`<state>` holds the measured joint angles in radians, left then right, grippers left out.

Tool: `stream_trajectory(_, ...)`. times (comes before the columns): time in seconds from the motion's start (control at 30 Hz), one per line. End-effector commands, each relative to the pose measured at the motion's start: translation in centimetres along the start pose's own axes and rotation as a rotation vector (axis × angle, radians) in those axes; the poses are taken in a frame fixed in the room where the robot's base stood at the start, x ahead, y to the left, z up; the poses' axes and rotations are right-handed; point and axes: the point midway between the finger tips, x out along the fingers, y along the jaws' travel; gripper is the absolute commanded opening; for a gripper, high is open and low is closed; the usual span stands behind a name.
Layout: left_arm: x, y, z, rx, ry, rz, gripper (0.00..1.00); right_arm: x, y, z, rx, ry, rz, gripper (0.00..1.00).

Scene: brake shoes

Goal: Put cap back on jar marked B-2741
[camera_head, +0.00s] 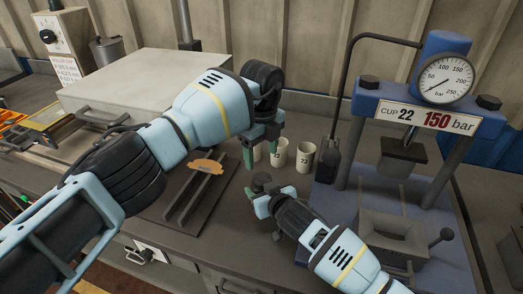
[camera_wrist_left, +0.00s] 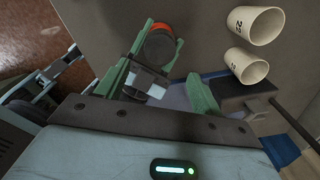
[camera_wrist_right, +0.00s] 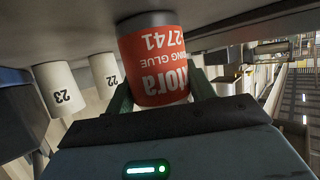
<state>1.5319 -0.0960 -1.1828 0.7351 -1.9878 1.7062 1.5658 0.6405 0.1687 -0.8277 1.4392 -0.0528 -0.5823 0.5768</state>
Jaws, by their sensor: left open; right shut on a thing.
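The jar with a red label (camera_wrist_right: 158,62) shows "2741" and "GLUE" upside down in the right wrist view. My right gripper (camera_wrist_right: 160,92) is shut on it, one finger on each side, close to the bench top; I cannot tell whether it touches the bench. In the left wrist view the jar (camera_wrist_left: 160,42) shows a dark round end with an orange-red edge; I cannot tell whether this is an open mouth or a cap. My left gripper (camera_head: 262,150) is open, above and near the jar. I cannot make out a separate cap.
Cream cups (camera_head: 305,158) marked with numbers stand just behind the jar. A blue press (camera_head: 355,150) with a gauge stands at right. A dark stand (camera_head: 196,195) with an orange-brown piece lies at left, before a large pale box (camera_head: 140,78).

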Motion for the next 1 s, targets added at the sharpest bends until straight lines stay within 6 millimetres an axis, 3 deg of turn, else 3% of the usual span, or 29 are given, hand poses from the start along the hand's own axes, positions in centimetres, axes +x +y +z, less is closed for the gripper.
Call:
stream_trajectory(0.57,0.1,0.0,0.0,-0.068,0.001,0.001,0.67,0.0,0.0,0.1,0.000,-0.002,0.000,0.00)
stream_trajectory(1.0,5.8,0.1,0.0,-0.068,0.002,0.003,0.67,0.0,0.0,0.1,0.001,-0.002,0.000,0.00)
